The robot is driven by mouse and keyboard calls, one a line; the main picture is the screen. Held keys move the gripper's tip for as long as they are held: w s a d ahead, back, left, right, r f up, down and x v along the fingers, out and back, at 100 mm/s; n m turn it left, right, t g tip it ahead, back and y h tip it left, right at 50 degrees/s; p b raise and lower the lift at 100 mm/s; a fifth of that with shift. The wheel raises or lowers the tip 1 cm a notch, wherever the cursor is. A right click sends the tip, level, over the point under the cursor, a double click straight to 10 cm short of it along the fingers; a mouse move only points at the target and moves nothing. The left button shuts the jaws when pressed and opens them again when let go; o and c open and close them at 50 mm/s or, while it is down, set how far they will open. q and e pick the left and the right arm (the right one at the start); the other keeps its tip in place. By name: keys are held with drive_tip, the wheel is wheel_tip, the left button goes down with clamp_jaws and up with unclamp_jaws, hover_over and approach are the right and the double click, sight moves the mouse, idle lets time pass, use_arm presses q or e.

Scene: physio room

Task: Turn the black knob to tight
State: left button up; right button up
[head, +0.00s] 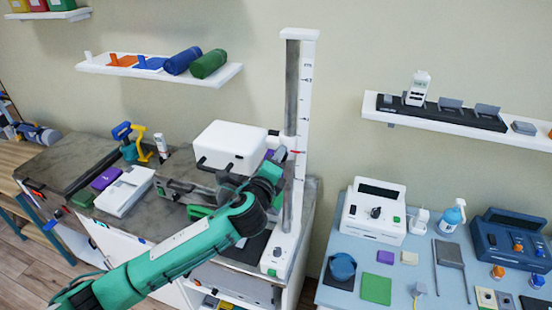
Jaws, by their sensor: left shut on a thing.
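A tall white column with a grey rail and a printed scale (300,100) stands at the right end of the dark counter. A red pointer mark (297,152) shows on it about halfway up. My left gripper (273,165) is at the column's left side, level with the pointer, and is shut. The black knob it grips there is mostly hidden by the fingers, so its turn position cannot be read. A small dark part (273,133) shows just above the gripper. My right gripper is not in view.
A white box (231,147) stands close behind my left arm. The column's base (279,255) has small controls. A blue table (405,262) at right holds a white device (373,212) with a black dial and several small items. Shelves hang on the wall.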

use_arm(q)
drive_tip(key=m, duration=1)
drive_tip(key=shift+s+d, duration=0.1)
drive_tip(key=shift+d, duration=0.05)
drive_tip(key=shift+m, duration=0.4)
drive_tip(key=o, duration=1)
drive_tip(key=shift+b+v, duration=2.95)
drive_tip(key=shift+v, duration=3.95)
